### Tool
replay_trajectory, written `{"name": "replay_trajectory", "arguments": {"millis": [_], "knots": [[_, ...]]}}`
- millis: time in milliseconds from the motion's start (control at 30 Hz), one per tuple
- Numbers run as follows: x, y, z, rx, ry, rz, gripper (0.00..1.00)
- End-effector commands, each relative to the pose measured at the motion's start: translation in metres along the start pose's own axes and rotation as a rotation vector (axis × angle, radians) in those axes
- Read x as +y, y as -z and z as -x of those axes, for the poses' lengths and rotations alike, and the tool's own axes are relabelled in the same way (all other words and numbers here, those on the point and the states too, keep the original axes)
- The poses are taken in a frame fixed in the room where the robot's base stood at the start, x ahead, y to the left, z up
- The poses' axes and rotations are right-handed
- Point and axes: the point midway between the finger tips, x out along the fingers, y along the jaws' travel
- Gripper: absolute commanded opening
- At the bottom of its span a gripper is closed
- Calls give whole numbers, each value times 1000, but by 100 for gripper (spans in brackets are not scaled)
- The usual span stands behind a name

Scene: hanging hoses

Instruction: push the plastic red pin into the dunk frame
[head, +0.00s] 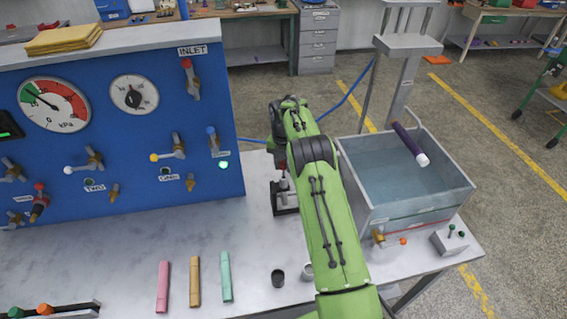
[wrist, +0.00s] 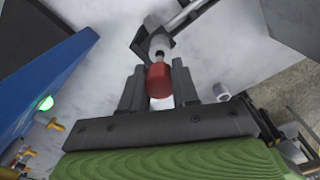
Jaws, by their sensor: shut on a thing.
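My gripper (wrist: 158,68) is shut on a red plastic piece, which I take as the red pin (wrist: 159,80), between its two dark fingers in the wrist view. A metal rod in a dark bracket (wrist: 140,42) meets the pin's far end. In the head view my green arm hides most of the gripper and pin; a dark stand with a metal post (head: 284,200) shows just left of the arm. A grey upright frame with a flat plate (head: 407,43) rises behind the water tank and may be the dunk frame. The pin looks apart from it.
A blue gauge panel (head: 110,125) fills the left. The bench between panel and sticks is clear.

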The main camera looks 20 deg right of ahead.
Motion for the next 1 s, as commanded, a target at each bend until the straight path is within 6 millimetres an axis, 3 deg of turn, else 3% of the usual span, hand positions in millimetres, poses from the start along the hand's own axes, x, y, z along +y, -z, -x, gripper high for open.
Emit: {"name": "replay_trajectory", "arguments": {"millis": [1000], "knots": [[0, 0, -27, 0, 1, 0, 0]]}}
